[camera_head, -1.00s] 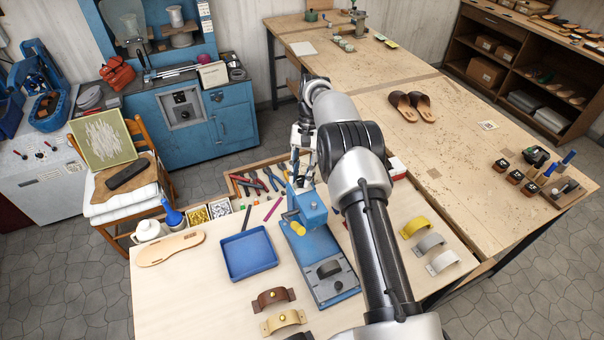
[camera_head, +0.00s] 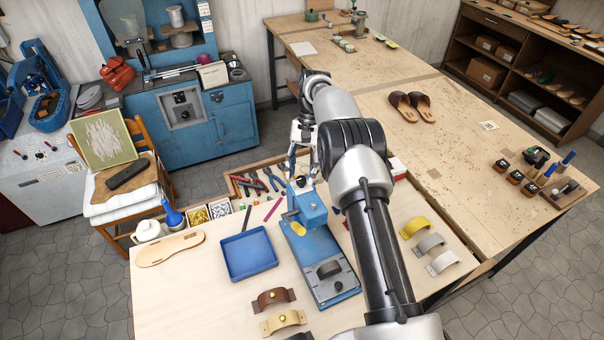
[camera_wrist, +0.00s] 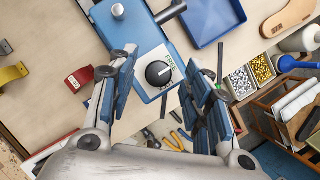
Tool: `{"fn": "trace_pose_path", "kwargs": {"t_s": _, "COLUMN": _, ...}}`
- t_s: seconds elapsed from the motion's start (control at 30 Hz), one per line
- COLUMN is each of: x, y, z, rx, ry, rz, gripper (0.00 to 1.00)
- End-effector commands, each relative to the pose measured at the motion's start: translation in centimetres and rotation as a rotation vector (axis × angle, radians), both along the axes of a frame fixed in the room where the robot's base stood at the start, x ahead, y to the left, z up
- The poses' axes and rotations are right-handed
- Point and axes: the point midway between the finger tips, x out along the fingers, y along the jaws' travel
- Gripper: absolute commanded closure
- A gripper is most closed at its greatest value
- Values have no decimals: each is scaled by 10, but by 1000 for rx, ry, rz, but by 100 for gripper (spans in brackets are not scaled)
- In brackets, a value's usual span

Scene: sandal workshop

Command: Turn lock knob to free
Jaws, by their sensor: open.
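The lock knob (camera_wrist: 158,73) is a round black dial with a white mark, set on a white plate (camera_wrist: 150,58) on top of the blue press (camera_wrist: 150,30). In the wrist view it sits between my open fingers, past their tips, with clear space around it. Small lettering beside it is too small to read surely. My gripper (camera_wrist: 155,80) is open and empty. In the head view my gripper (camera_head: 303,165) hangs above the back end of the blue press (camera_head: 310,210), where the knob (camera_head: 300,182) is partly visible.
A blue tray (camera_head: 249,278) lies left of the press. A wooden tool tray (camera_head: 236,187) with pliers lies behind it. Leather straps (camera_head: 283,322) lie in front, and coloured straps (camera_head: 430,245) lie to the right. A red-labelled box (camera_wrist: 79,79) stands near my fingers.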

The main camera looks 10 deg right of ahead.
Motion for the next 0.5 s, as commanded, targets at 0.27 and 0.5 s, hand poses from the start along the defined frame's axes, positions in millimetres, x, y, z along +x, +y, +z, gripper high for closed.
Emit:
{"fn": "trace_pose_path", "kwargs": {"t_s": 0.27, "x": 1, "y": 0, "z": 55, "rx": 0, "ry": -4, "rz": 0, "gripper": 55}}
{"fn": "trace_pose_path", "kwargs": {"t_s": 0.5, "x": 0, "y": 0, "z": 82, "rx": -1, "ry": -1, "rz": 0, "gripper": 55}}
